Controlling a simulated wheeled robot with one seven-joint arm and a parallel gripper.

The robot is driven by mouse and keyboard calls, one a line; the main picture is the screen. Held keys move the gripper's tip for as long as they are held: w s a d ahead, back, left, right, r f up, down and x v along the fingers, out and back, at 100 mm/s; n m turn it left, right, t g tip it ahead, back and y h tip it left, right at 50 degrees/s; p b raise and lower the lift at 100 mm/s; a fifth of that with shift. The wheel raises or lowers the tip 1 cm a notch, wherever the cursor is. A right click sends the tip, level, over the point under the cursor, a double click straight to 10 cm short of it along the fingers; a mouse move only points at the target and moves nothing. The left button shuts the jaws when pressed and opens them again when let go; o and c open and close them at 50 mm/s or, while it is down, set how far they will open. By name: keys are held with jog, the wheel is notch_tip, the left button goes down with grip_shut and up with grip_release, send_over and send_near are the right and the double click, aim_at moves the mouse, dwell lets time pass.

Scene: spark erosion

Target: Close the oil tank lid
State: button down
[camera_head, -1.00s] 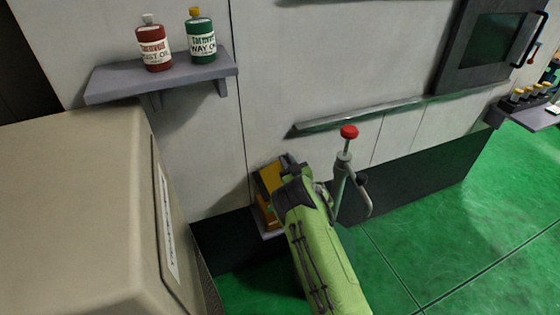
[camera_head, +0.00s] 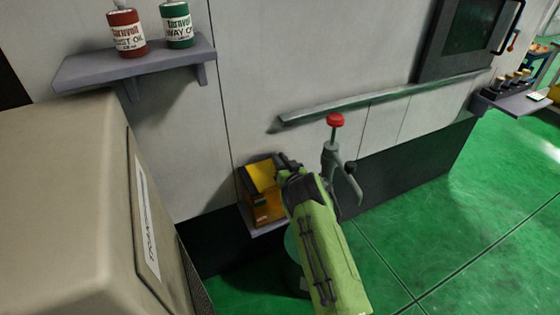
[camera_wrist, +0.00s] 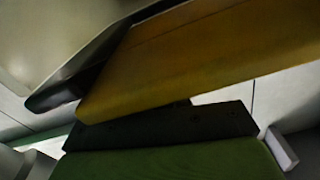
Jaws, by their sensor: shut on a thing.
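The oil tank (camera_head: 263,210) is an orange-yellow box on a small ledge low against the machine wall in the head view. Its yellow lid (camera_head: 261,175) shows at the top, just left of my gripper (camera_head: 288,163). How far the lid is open is hard to tell. My gripper's dark end is at the right side of the tank top, and my green wrist hides part of the tank's right side. In the wrist view a wide yellow-orange panel, seemingly the lid (camera_wrist: 200,55), lies close across the dark gripper parts. My gripper appears shut on the lid; the fingertips are mostly hidden.
A grey pump handle with a red knob (camera_head: 335,121) stands close right of my wrist. A large beige cabinet (camera_head: 70,190) fills the left. A wall shelf (camera_head: 140,66) holds red and green oil bottles. Green floor (camera_head: 450,230) is clear at right.

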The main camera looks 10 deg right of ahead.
jog(key=shift+s+a+f, duration=0.1)
jog(key=shift+a+f, duration=0.15)
jog(key=shift+f, duration=0.1)
jog(key=c, duration=1.3)
grip_release()
jog(key=shift+o, duration=0.7)
jog(key=shift+r, duration=0.15)
jog(key=s+d+p, duration=0.3)
jog(key=s+p, duration=0.6)
jog(key=s, duration=0.6)
jog(key=shift+s+p, duration=0.15)
jog(key=shift+p, duration=0.2)
jog(key=shift+r, duration=0.1)
